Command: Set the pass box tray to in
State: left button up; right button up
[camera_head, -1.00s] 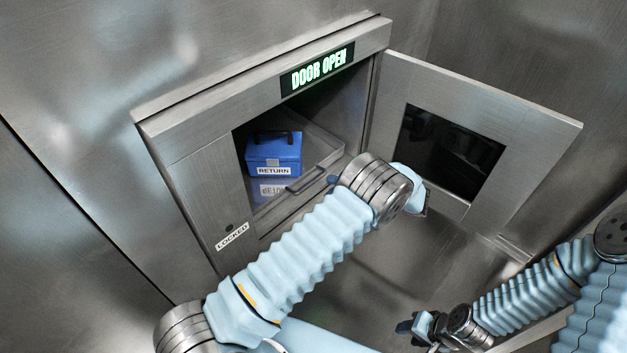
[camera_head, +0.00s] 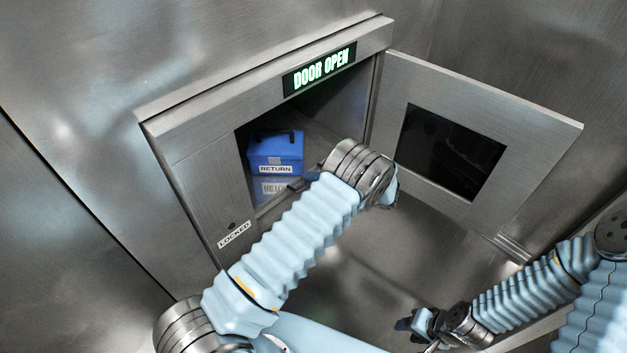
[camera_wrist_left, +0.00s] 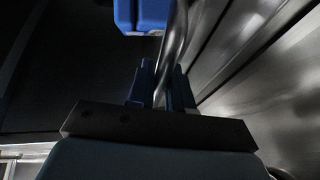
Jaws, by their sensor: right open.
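The pass box tray (camera_head: 310,160) is inside the pass box, mostly hidden behind my left wrist. It carries a blue box (camera_head: 275,150) labelled RETURN, whose lower part shows at the top of the left wrist view (camera_wrist_left: 142,14). The tray's metal handle (camera_wrist_left: 178,40) runs down between the fingers of my left gripper (camera_wrist_left: 162,90), which look closed in on it. In the head view, my left gripper (camera_head: 312,180) is at the tray's front, largely hidden by its own wrist. My right gripper (camera_head: 405,325) is open and empty at the lower right, away from the box.
The pass box door (camera_head: 540,130) stands open to the right, with a dark window. A lit sign (camera_head: 320,72) reads DOOR OPEN. A label (camera_head: 235,235) on the left front panel reads LOCKED. The space below the opening is free.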

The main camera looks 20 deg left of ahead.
pick_arm(q)
grip_shut()
jog(key=a, duration=0.1)
jog(key=w+a, duration=0.1)
jog(key=a, duration=0.1)
jog(key=w+a, duration=0.1)
jog(key=shift+a+b, duration=0.25)
jog(key=shift+b, duration=0.05)
jog(key=o, duration=0.7)
grip_release()
jog(key=d+r+b, duration=0.1)
jog(key=d+r, duration=0.1)
jog(key=d, duration=1.1)
jog(key=shift+d+r, duration=0.25)
jog(key=shift+d, duration=0.1)
